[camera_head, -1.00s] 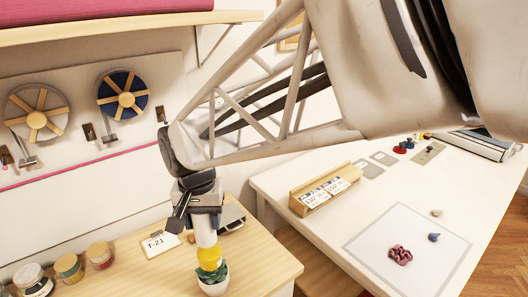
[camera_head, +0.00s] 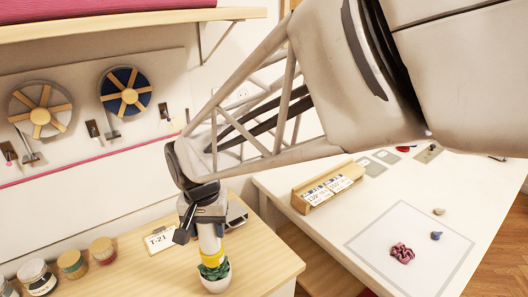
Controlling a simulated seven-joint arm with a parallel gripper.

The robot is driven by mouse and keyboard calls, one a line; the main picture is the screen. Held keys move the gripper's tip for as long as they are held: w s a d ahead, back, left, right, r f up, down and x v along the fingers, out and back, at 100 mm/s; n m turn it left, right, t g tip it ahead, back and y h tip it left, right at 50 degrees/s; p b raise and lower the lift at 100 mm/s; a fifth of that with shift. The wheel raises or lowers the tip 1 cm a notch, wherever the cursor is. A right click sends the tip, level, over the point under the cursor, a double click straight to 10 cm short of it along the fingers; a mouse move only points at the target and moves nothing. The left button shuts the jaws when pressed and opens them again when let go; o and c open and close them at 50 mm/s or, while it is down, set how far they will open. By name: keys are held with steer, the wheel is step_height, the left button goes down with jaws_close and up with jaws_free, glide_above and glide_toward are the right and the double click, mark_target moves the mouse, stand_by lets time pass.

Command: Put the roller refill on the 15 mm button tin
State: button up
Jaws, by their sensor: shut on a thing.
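My gripper (camera_head: 205,214) hangs pointing down over the near wooden table, shut on a white cylinder with a yellow lower end, which looks like the roller refill (camera_head: 210,242). The refill is upright, and its lower end is overlapped by the leaves of a potted plant in this view. I cannot tell whether they touch. Several small round tins stand at the table's left: one with a reddish lid (camera_head: 102,250), one with a greenish band (camera_head: 72,264) and a dark one with a pale label (camera_head: 37,278). Their labels are too small to read, so I cannot tell which is the 15 mm tin.
The potted plant (camera_head: 215,276) stands near the table's front edge. A T-21 card (camera_head: 160,240) lies behind the gripper. Bare tabletop (camera_head: 145,272) lies between the tins and the plant. A white table (camera_head: 330,232) with a card holder (camera_head: 327,187) is at right.

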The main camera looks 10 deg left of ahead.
steer(key=shift+f, duration=0.1)
steer(key=o, duration=0.9)
steer(key=shift+o, duration=0.2)
step_height(320, 180, up, 12)
steer(key=shift+r, duration=0.15)
stand_by(0.5)
